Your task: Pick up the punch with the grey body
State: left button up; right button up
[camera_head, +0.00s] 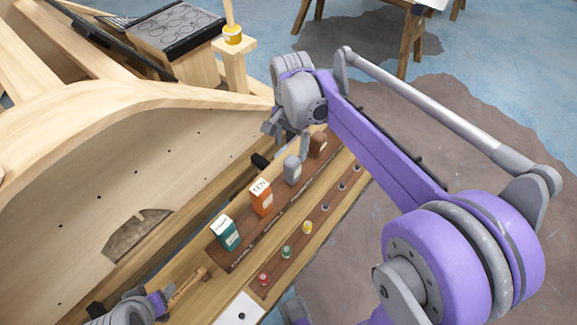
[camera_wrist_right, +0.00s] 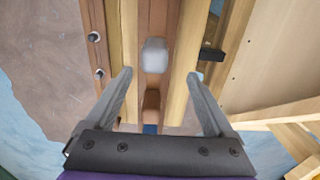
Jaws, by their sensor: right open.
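The grey-bodied punch (camera_head: 292,169) stands upright in the brown tool rack on the wooden beam. In the right wrist view the punch (camera_wrist_right: 155,54) is a pale grey block seen from above, just ahead of the fingertips. My right gripper (camera_head: 288,140) is above and just behind it, near the rack's far end. It also shows in the wrist view (camera_wrist_right: 160,75), fingers spread wide, with nothing between the tips. My left gripper (camera_head: 155,303) is at the lower left by a small wooden-handled tool; its jaws are too small to judge.
An orange box (camera_head: 260,197) and a teal box (camera_head: 224,231) stand nearer in the rack; a brown block (camera_head: 317,145) stands beyond. Small coloured knobs line the front strip. A black bracket (camera_wrist_right: 212,54) juts beside the rack. The large curved wooden frame (camera_head: 150,170) fills the left.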

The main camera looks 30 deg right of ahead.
aim_at(292, 167)
jog(key=f, duration=0.6)
jog(key=s+f, duration=0.1)
jog(key=f, duration=0.1)
jog(key=shift+f+b, duration=0.35)
jog(key=shift+f, duration=0.05)
grip_shut()
